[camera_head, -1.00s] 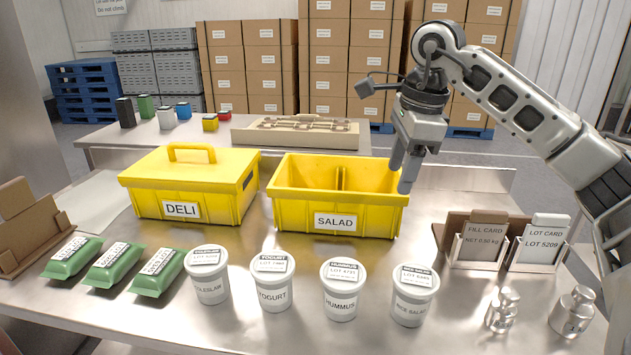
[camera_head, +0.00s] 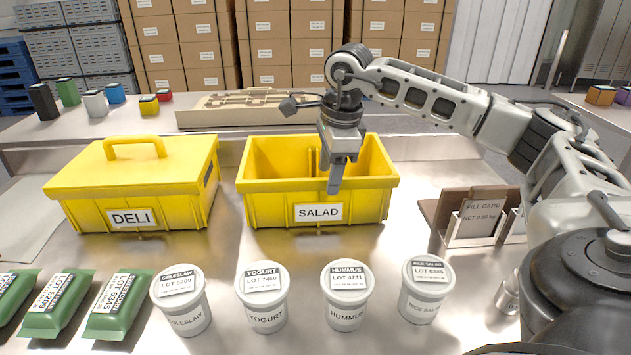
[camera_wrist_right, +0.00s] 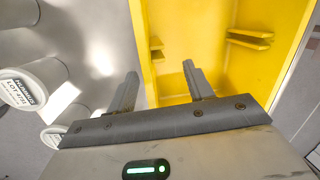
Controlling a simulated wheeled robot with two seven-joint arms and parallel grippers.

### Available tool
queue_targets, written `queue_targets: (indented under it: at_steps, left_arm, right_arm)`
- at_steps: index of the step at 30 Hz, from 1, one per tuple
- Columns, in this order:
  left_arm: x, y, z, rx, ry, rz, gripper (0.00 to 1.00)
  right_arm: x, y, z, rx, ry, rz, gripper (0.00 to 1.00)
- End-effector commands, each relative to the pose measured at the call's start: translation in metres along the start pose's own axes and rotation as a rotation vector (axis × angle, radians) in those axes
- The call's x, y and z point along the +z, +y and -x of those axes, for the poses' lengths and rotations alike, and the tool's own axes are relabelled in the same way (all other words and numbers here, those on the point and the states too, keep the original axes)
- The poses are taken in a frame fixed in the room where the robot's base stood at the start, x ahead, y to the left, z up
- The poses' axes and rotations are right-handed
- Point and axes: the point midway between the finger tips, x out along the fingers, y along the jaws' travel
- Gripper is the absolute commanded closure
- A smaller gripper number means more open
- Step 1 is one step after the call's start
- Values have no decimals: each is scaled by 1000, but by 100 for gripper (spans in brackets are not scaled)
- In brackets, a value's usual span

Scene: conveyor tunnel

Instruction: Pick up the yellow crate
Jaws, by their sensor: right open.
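In the right wrist view the open fingers (camera_wrist_right: 160,70) lie on either side of the yellow wall (camera_wrist_right: 146,62), one outside and one over the inside. Whether they touch it I cannot tell. My left gripper is not in view.
Several white tubs, including the hummus tub (camera_head: 346,300), stand in a row in front of the crates. Green packs (camera_head: 58,305) lie at front left. A card holder (camera_head: 472,220) stands right of the SALAD crate. A back table holds a tan tray (camera_head: 262,110).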

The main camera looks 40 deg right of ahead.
Motion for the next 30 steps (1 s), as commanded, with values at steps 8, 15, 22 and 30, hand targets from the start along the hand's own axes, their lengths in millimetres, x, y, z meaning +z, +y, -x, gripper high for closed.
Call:
queue_targets:
  at_steps: [8,15,22,30]
  left_arm:
    - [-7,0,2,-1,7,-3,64]
    - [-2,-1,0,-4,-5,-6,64]
    - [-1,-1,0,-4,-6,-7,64]
    - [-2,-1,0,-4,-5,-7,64]
  right_arm:
    - [4,6,-29,4,2,1,48]
    - [5,7,-54,2,0,0,48]
    - [5,7,-55,1,0,0,51]
    - [5,6,-53,-3,-3,0,100]
